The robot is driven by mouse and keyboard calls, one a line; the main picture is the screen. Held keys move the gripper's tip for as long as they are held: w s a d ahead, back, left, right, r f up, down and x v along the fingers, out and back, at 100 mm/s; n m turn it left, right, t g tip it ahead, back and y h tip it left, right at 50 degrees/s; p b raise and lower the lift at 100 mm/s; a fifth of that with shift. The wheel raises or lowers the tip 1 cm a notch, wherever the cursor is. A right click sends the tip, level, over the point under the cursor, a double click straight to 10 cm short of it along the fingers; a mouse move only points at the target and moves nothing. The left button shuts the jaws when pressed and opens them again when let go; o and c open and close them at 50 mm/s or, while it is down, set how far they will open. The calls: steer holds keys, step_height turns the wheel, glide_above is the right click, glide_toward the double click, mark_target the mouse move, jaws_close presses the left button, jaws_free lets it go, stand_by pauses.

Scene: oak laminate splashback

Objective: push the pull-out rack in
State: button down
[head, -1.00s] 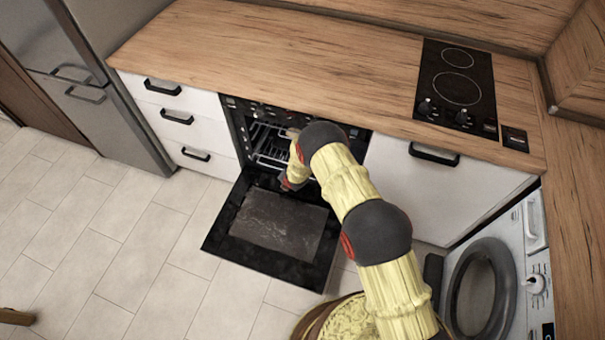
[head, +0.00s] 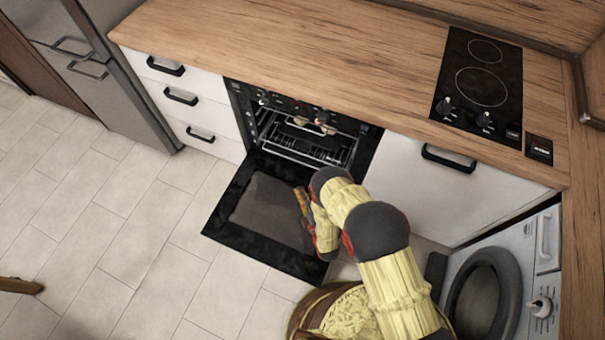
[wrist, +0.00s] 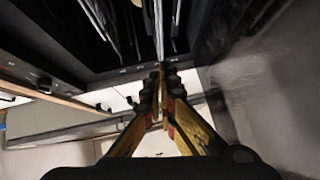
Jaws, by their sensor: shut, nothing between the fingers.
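The pull-out rack (head: 306,153) is a dark wire rack inside the open oven, seen in the head view below the control panel. Its front bar looks about level with the oven opening; how far out it sits is hard to tell. My gripper (head: 299,190) is over the lowered oven door (head: 238,241), in front of the rack and apart from it. In the wrist view my gripper (wrist: 163,70) has its fingers together with nothing between them. Metal bars, likely the rack (wrist: 158,25), run above the fingertips there.
White drawers (head: 186,102) stand left of the oven and a white cabinet (head: 420,190) right of it. A washing machine (head: 510,285) with a round door is at the lower right. Tiled floor (head: 130,240) is free on the left.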

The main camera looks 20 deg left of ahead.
steer(key=w+d+b+x, duration=0.1)
steer(key=b+x, duration=0.3)
steer(key=x, duration=0.8)
steer(key=shift+w+d+f, duration=0.25)
steer(key=shift+w+d, duration=0.15)
steer(key=shift+w, duration=0.15)
